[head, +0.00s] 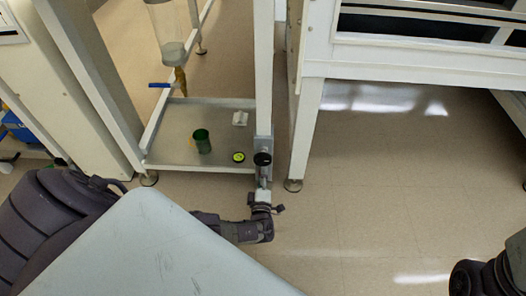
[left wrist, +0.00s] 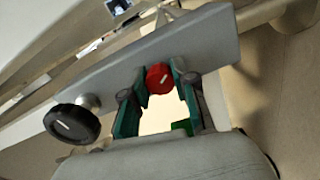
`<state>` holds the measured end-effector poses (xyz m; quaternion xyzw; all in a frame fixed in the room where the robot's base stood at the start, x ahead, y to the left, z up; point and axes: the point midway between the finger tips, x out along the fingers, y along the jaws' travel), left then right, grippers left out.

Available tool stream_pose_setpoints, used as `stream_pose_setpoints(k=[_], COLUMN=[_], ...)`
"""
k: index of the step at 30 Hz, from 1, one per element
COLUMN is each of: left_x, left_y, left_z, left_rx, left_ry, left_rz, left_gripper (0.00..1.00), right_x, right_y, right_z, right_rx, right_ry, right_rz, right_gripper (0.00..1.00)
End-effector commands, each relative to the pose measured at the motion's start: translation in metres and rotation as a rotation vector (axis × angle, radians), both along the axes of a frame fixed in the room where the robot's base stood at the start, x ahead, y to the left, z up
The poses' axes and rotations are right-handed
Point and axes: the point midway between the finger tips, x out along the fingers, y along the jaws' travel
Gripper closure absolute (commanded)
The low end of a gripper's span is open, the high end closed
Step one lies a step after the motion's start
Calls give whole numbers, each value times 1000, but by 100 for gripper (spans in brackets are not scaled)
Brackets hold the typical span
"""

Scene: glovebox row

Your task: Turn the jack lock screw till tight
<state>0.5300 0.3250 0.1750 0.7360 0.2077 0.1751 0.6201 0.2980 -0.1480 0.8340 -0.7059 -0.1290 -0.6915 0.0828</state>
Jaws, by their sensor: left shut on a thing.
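A red knob (left wrist: 159,78) with a white line on its face stands at the grey plate (left wrist: 205,47) in the left wrist view; it appears to be the jack lock screw. My left gripper (left wrist: 160,82) has its green-lined fingers on either side of the knob and is shut on it. In the head view, my left gripper (head: 263,197) is low at the leg of the stand, just below a black knob (head: 262,158); the red knob is hidden there. The black knob also shows in the left wrist view (left wrist: 72,124), left of my fingers. My right gripper is not in view.
A low shelf (head: 170,153) behind the leg carries a green cup (head: 202,141), a black-and-yellow round item (head: 239,157) and a small white piece (head: 240,118). A clear vessel (head: 168,40) with a blue-handled valve hangs above. The floor (head: 380,190) at right is clear.

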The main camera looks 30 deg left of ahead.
Motion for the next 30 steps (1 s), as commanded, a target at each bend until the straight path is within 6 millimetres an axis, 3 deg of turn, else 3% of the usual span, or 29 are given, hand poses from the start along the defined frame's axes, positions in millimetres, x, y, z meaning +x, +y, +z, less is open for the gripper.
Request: stream_pose_setpoints(k=[15,30], left_x=[2,2], left_y=[0,0], left_z=[1,1], left_rx=[378,532], left_ry=[228,324], left_rz=[1,1], left_gripper=[100,100], right_x=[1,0], right_y=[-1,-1], right_z=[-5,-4], right_rx=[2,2], right_ry=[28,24], right_rz=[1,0], right_gripper=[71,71])
